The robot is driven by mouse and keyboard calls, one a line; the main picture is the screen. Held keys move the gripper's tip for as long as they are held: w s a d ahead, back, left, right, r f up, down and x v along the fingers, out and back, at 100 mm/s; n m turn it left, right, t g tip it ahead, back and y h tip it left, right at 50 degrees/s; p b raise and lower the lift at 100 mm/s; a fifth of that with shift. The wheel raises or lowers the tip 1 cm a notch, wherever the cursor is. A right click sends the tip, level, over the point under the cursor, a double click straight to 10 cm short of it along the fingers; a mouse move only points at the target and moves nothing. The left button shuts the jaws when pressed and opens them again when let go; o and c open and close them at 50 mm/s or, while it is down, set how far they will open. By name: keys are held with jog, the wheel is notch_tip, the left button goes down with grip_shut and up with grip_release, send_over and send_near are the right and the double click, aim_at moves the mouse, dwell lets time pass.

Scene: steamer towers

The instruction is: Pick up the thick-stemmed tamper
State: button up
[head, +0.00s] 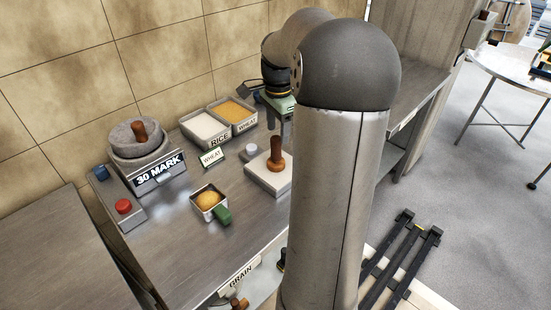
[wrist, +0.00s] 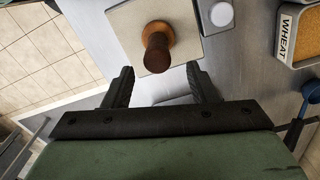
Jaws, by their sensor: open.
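A brown wooden tamper (head: 277,155) with a thick stem and a wider round base stands upright on a pale square block (head: 265,179). In the wrist view the tamper (wrist: 157,50) is seen from above, with its stem towards my gripper. My gripper (wrist: 159,74) is open and empty, its two dark fingers on either side of the line to the tamper and apart from it. In the head view the fingertips are hidden behind my arm.
A white round knob (wrist: 221,14) sits beside the block. Rice (head: 204,127) and wheat (head: 233,112) trays stand at the back. A red button box (head: 122,206) is further left.

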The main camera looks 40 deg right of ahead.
aim_at(276, 147)
jog(key=f, duration=0.6)
jog(key=shift+s+a+f, duration=0.1)
jog(key=shift+a+f, duration=0.2)
jog(key=shift+a, duration=0.05)
grip_shut()
